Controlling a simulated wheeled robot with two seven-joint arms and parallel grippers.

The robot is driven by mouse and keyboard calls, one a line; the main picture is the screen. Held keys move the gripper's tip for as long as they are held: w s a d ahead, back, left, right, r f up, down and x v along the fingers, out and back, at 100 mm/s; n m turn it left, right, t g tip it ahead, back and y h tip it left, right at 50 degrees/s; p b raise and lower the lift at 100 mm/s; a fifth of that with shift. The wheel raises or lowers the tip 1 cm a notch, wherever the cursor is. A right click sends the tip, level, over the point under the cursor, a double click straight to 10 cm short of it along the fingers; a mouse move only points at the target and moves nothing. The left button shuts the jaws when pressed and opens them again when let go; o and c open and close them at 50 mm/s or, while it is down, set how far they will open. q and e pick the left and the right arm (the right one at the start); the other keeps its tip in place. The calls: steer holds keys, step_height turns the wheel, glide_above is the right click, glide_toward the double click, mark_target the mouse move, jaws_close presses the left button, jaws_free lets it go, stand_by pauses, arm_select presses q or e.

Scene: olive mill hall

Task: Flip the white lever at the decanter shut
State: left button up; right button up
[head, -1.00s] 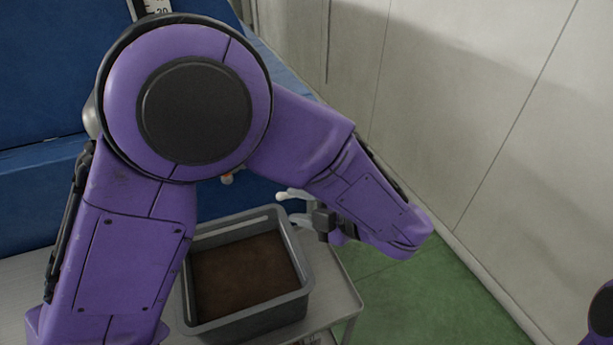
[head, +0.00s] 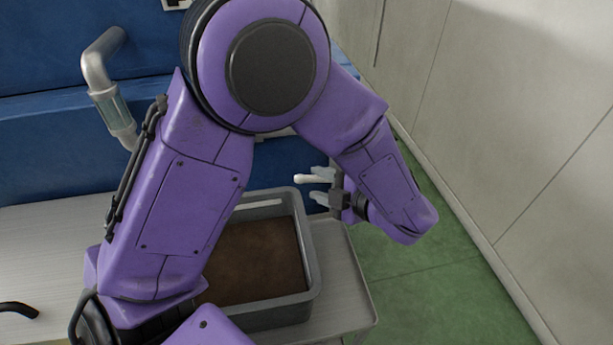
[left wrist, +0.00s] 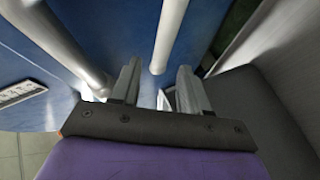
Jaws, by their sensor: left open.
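The blue body of the decanter (head: 50,150) fills the back left. A white lever (head: 305,179) shows as a short pale bar at the fingers of my left gripper (head: 320,186), beyond the grey crate. The left gripper is open, its fingers pointing left in the head view. In the left wrist view the two fingers (left wrist: 160,85) are apart. A pale rod (left wrist: 168,35) runs down to the gap between them there; I cannot tell if it touches either finger. The lever's mount is hidden behind my left arm. My right gripper is out of view.
A grey crate (head: 312,265) with brown contents stands on a light table (head: 40,240), below my left arm. A metal pipe with a sight glass (head: 110,98) stands out from the blue body. A pale wall (head: 500,110) bounds the right; green floor (head: 430,290) is clear.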

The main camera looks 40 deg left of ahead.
mark_target(310, 180)
arm_select(q)
steer(key=x, duration=0.4)
steer(key=shift+w+a+f, duration=0.1)
steer(key=shift+w+a, duration=0.1)
steer(key=shift+a+f, duration=0.1)
steer(key=shift+a, duration=0.2)
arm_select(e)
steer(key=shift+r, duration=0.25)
arm_select(q)
steer(key=shift+c, duration=0.3)
